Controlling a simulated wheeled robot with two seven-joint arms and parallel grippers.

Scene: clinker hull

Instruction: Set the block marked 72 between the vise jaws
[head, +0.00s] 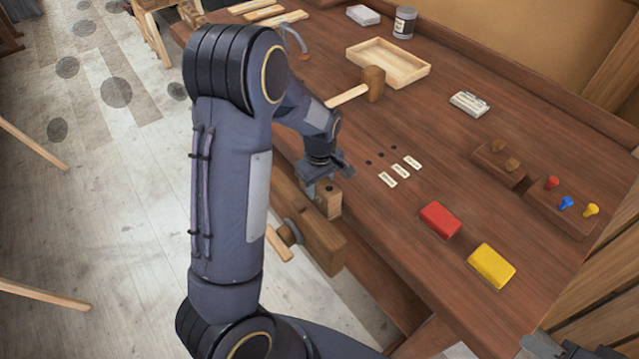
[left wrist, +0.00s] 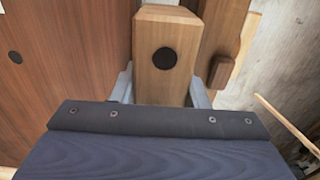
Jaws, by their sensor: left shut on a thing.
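A light wooden block (head: 329,203) with a dark round spot on its top end is held in my left gripper (head: 318,184) at the bench's front edge. In the left wrist view the block (left wrist: 163,75) stands between the two grey fingers; no number is readable on it. The vise's wooden front jaw (head: 318,240) with its handle (head: 279,244) is at the bench edge, close by the block. In the left wrist view the block appears between the bench side and the jaw (left wrist: 225,28); whether it touches either is unclear. A grey part of my right arm shows at the lower right corner.
Three white labels (head: 400,171) beside dark holes lie on the bench near the vise. A mallet (head: 373,84), a shallow tray (head: 390,64), a red block (head: 440,219), a yellow block (head: 491,266) and a peg rack (head: 550,205) stand further off.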

